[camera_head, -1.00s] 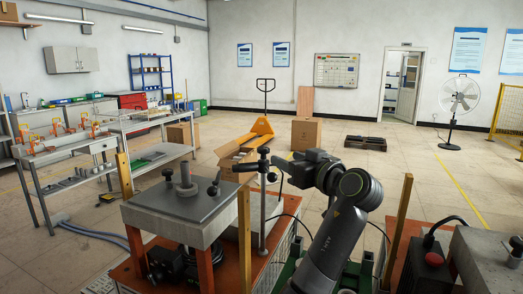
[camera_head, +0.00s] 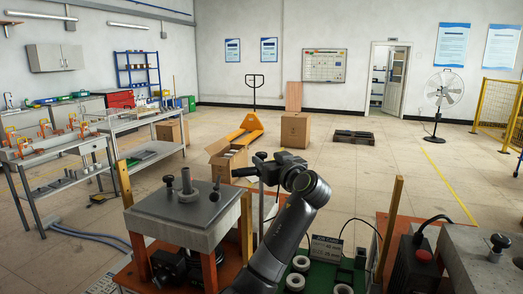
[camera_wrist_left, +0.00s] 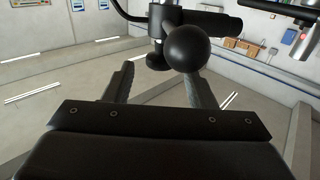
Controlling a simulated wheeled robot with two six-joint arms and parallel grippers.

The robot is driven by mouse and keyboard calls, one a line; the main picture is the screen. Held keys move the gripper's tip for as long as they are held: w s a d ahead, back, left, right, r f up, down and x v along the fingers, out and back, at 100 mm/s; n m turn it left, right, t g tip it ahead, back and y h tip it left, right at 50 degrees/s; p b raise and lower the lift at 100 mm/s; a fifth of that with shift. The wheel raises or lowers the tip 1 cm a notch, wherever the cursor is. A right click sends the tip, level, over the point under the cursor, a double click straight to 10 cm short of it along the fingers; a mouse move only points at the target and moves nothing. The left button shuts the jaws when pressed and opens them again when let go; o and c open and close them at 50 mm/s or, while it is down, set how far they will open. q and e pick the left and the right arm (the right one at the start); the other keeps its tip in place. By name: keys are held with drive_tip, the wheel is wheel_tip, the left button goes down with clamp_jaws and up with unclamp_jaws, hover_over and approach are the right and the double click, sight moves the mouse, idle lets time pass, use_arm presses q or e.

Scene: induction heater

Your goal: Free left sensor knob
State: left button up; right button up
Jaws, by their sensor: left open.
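A thin metal post (camera_head: 262,208) stands beside the grey slab in the head view, with a black clamp and knob (camera_head: 262,155) at its top. In the left wrist view a round black ball knob (camera_wrist_left: 187,47) faces me in front of the dark clamp fitting (camera_wrist_left: 157,22). My left gripper (camera_head: 270,172) is at the post top in the head view. In the left wrist view its two fingers (camera_wrist_left: 159,78) are spread, with the ball knob just beyond their tips, nearer the right finger. I cannot tell whether they touch it. My right gripper is not in view.
The grey slab (camera_head: 163,215) carries an upright metal peg and small black knobs. A green base (camera_head: 322,275) with pale rings and a small sign (camera_head: 327,247) lies right of my arm. Wooden uprights (camera_head: 391,232) flank the work area. A black control box (camera_head: 415,265) stands at right.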

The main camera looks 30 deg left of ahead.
sight(264, 156)
use_arm(q)
drive_tip(key=p+x, duration=0.1)
drive_tip(key=x, duration=0.3)
drive_tip(key=shift+w+a, duration=0.2)
drive_tip(key=shift+a, duration=0.2)
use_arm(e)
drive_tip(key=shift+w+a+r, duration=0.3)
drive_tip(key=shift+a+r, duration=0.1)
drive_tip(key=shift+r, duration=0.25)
